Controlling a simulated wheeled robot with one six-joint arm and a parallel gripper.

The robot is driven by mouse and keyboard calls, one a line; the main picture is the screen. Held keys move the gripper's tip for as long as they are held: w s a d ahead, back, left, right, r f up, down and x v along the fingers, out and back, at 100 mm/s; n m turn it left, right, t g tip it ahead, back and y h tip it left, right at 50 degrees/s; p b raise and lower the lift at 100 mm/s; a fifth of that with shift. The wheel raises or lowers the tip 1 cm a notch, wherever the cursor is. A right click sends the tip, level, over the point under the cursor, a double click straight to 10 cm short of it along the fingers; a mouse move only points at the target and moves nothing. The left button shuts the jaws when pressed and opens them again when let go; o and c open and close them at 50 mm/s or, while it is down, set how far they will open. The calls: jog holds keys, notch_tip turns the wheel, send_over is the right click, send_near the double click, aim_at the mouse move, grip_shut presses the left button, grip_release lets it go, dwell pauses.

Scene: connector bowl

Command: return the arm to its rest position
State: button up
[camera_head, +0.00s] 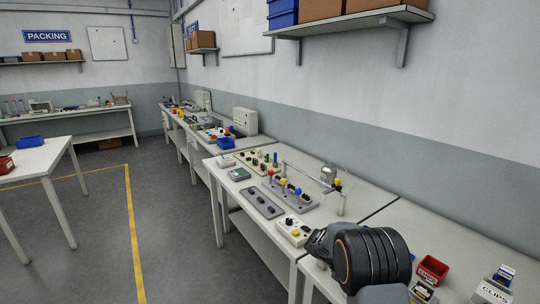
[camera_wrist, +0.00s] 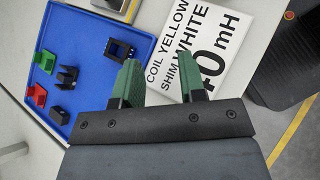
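In the wrist view my gripper (camera_wrist: 160,84) has two green fingers standing apart with nothing between them. They point over the edge of a blue tray (camera_wrist: 147,42) and a white card (camera_wrist: 205,42) with black print reading "COIL YELLOW SHIM WHITE" and "40 mH", its start covered by a finger. In the head view my dark arm (camera_head: 360,255) is bent low over the near bench at the lower right. The gripper itself is hidden there.
The tray holds several small clips: a green one (camera_wrist: 45,61), a red one (camera_wrist: 37,94) and black ones (camera_wrist: 67,78). Boards with parts (camera_head: 262,202) stand left.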

jog(key=s+a+r+m+t+y, duration=0.3)
jog(key=s+a+r+m+y, duration=0.2)
jog(key=s, duration=0.4)
jog(key=s+a+r+m+t+y, duration=0.4)
jog(key=s+a+r, duration=0.4)
jog(key=s, duration=0.2)
jog(key=m+y, duration=0.1)
jog(key=m, duration=0.1)
jog(key=shift+s+a+r+m, duration=0.2)
jog(key=shift+s+r+m, duration=0.1)
jog(key=shift+m, duration=0.1)
dwell(0.8)
